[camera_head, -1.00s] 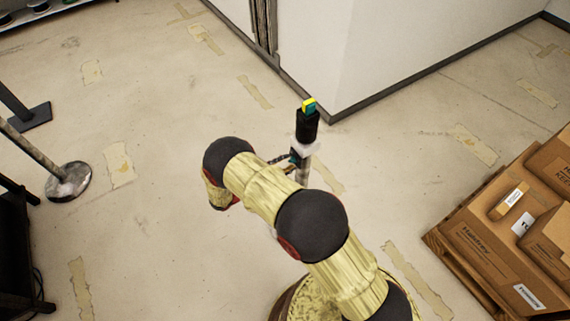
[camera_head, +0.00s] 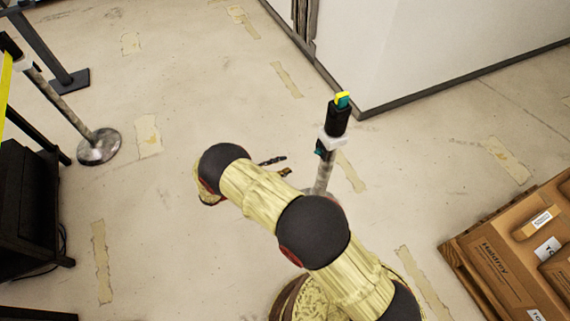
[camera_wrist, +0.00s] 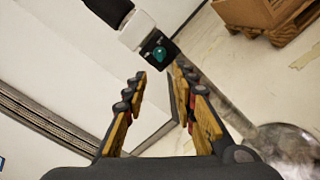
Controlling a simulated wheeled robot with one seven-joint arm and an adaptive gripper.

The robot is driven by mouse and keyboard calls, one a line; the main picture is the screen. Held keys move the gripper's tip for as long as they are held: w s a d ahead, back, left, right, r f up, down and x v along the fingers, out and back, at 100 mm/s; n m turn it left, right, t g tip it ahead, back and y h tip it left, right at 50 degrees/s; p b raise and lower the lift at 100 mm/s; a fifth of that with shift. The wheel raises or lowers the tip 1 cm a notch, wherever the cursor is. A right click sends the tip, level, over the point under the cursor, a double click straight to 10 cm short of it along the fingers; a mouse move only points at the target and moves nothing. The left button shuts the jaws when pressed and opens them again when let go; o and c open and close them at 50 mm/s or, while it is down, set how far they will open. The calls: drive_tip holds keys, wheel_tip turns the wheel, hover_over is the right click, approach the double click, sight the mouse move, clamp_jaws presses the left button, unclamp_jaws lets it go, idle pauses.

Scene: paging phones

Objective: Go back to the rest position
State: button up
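My gripper (camera_head: 278,166) is at the end of my bent arm, left of a post (camera_head: 322,176). In the wrist view, my gripper (camera_wrist: 160,74) shows two fingers apart with nothing held between them. The post has a black head with a white collar and a yellow and teal top. Its head (camera_wrist: 133,28) shows beyond the fingertips in the wrist view. Part of the gripper is hidden behind my arm in the head view.
Cardboard boxes (camera_head: 495,262) sit on a wooden pallet at the right. A white wall corner (camera_head: 365,75) stands behind the post. Another post with a round base (camera_head: 99,147) and a black frame (camera_head: 28,205) are at the left. Taped floor lies between.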

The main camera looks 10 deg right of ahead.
idle(0.4)
drive_tip(key=s+d+f+n+g+y, duration=0.1)
drive_tip(key=s+d+f+g, duration=0.1)
drive_tip(key=s+f, duration=0.25)
drive_tip(key=s+r+g+y, duration=0.2)
drive_tip(key=s+g+y, duration=0.15)
drive_tip(key=s, duration=0.25)
drive_tip(key=s+d+r+m+g+y, duration=0.1)
drive_tip(key=s+r+m+y, duration=0.35)
drive_tip(key=r, duration=0.75)
drive_tip(key=s+d+r+m+g+y, duration=0.15)
drive_tip(key=s+r+m+y, duration=0.35)
drive_tip(key=r, duration=0.7)
drive_tip(key=s+d+r+m+t+y, duration=0.1)
drive_tip(key=d+r+t, duration=0.3)
drive_tip(key=r, duration=0.5)
drive_tip(key=s+d+r+m+t+y+p, duration=0.1)
drive_tip(key=s+d+r+m+t+y, duration=0.1)
drive_tip(key=r, duration=0.7)
drive_tip(key=s+d+m+t, duration=0.1)
drive_tip(key=s+d+t, duration=0.1)
drive_tip(key=d, duration=0.1)
drive_tip(key=shift+s+r, duration=0.25)
drive_tip(key=shift+d, duration=0.15)
